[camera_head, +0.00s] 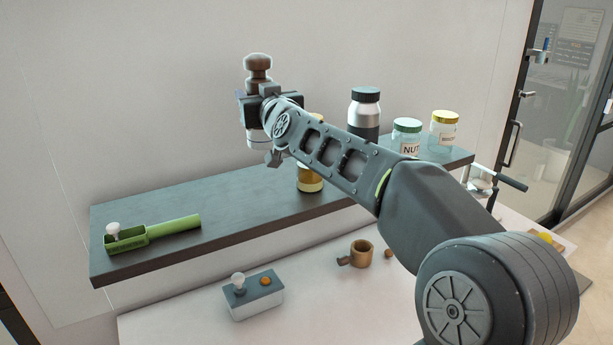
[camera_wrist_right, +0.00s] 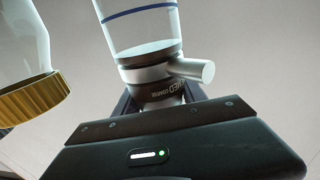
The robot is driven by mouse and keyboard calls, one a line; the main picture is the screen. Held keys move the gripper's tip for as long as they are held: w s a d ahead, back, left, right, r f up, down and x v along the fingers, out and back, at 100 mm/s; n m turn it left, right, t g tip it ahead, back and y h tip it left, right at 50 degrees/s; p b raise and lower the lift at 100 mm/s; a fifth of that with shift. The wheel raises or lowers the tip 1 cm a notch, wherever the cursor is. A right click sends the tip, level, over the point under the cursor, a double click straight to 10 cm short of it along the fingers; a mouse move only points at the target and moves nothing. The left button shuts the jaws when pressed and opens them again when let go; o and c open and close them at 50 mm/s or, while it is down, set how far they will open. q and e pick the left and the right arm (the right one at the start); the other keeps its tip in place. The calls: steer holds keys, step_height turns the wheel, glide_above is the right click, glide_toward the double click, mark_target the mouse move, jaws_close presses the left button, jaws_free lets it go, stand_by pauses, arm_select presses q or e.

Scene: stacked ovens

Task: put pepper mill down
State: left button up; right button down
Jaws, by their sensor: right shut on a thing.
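The pepper mill has a brown wooden knob top (camera_head: 258,68), with a pale body and blue ring below it in the head view. My right gripper (camera_head: 264,103) is shut around it and holds it upright over the back of the dark shelf (camera_head: 190,195). Whether its base touches the shelf is hard to tell. In the right wrist view, the mill (camera_wrist_right: 145,40) shows a clear body with a blue band, a grey collar with a stub, and a dark ring marked "MED COARSE". My left gripper is out of view.
A gold-trimmed jar (camera_head: 310,183) stands just right of the mill, partly behind my arm. A dark-lidded canister (camera_head: 365,110) and two labelled jars (camera_head: 407,137) (camera_head: 443,132) stand further right. A green holder (camera_head: 150,232) lies at left. The shelf between is clear.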

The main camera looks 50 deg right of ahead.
mark_target(259, 140)
step_height(259, 140, down, 6)
steer(key=shift+w+r+b, duration=0.1)
steer(key=shift+b, duration=1.1)
steer(key=shift+f, duration=0.2)
steer(key=shift+f, duration=1.9)
steer(key=c, duration=1.1)
jaws_free()
steer(key=shift+f+b, duration=0.25)
steer(key=shift+b, duration=0.1)
steer(key=o, duration=0.4)
steer(key=shift+r, duration=0.1)
steer(key=shift+o, duration=0.2)
steer(key=shift+r, duration=0.1)
